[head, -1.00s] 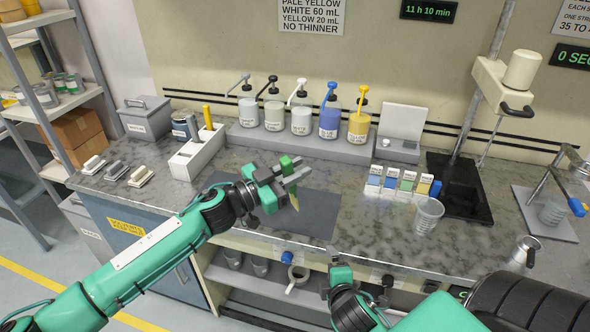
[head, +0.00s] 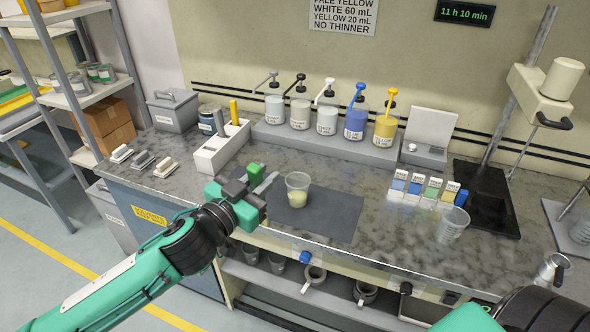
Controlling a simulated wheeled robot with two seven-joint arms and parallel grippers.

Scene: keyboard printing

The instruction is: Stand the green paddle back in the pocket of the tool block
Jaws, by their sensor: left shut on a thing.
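My left gripper (head: 251,188) is shut on the green paddle (head: 256,173), whose green handle shows above the fingers. The gripper hides much of the paddle's lower part. It is above the near left part of the counter, to the front right of the tool block. The tool block (head: 207,159) is white and stands on the counter, with a yellow-handled tool (head: 234,112) upright at its far end. The inside of its pockets is hard to make out. My right gripper is out of view.
A clear cup (head: 297,190) with pale yellow contents stands on the dark mat (head: 335,216), just right of my left gripper. Pump bottles (head: 327,120) line the back. A dark can (head: 210,119) stands behind the block. Another clear cup (head: 452,225) is at right.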

